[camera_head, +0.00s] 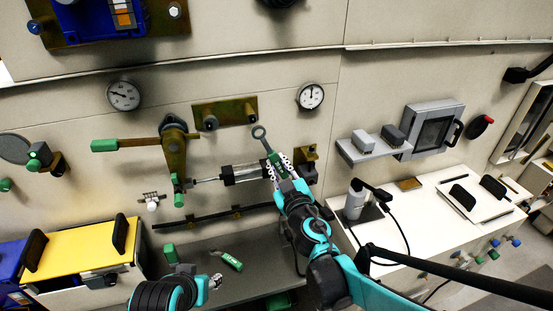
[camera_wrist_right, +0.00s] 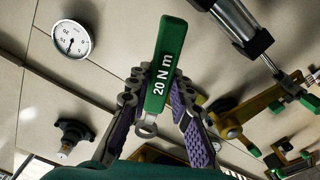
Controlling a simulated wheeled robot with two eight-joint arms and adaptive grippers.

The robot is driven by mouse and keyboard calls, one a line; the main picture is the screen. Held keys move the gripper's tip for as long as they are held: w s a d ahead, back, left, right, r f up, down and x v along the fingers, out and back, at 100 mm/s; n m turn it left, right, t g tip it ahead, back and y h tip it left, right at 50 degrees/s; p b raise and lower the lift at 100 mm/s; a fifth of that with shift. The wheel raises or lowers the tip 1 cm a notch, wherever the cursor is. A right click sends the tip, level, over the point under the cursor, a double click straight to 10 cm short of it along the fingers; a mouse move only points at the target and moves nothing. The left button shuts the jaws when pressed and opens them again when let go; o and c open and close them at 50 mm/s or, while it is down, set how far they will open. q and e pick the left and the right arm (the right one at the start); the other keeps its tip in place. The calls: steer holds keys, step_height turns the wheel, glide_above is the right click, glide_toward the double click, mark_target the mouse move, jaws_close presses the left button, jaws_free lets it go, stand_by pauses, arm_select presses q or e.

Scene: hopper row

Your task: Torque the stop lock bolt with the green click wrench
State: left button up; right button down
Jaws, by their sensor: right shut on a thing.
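My right gripper (camera_head: 278,168) is shut on a green wrench (camera_head: 276,160). The wrench's grey ring end (camera_head: 259,132) points up and left in front of the wall. In the right wrist view, the green handle (camera_wrist_right: 163,70) reads "20 N m" and sits between the purple-padded fingers. My left gripper (camera_head: 215,282) is low in the head view, near the shelf; its fingers are too small to tell their opening. A second green labelled tool (camera_head: 232,262) lies on the shelf behind it. A brown lever (camera_head: 174,150) with a green handle (camera_head: 104,145) is mounted on the wall. I cannot tell which fastener is the stop lock bolt.
A cylinder (camera_head: 245,174) with a rod runs beside the lever. Two gauges (camera_head: 124,95) (camera_head: 311,96) and a brown plate (camera_head: 225,112) are on the wall. The grey shelf (camera_head: 205,250) lies below. A yellow-topped case (camera_head: 82,250) stands left, a white cabinet (camera_head: 430,225) right.

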steer(key=shift+s+d+p, duration=0.1)
steer(key=shift+p, duration=0.25)
stand_by(0.4)
steer(key=b+x, duration=0.1)
steer(key=x, duration=0.3)
steer(key=shift+f, duration=0.1)
steer(key=w+d+r+n+p, duration=0.2)
steer(key=d+r+n+p, duration=0.3)
steer(key=r+n, duration=0.4)
steer(key=n+p, duration=0.1)
steer(key=n, duration=0.3)
steer(key=shift+w+d+r, duration=0.25)
steer(key=shift+w+r, duration=0.05)
steer(key=shift+w, duration=0.2)
stand_by(0.4)
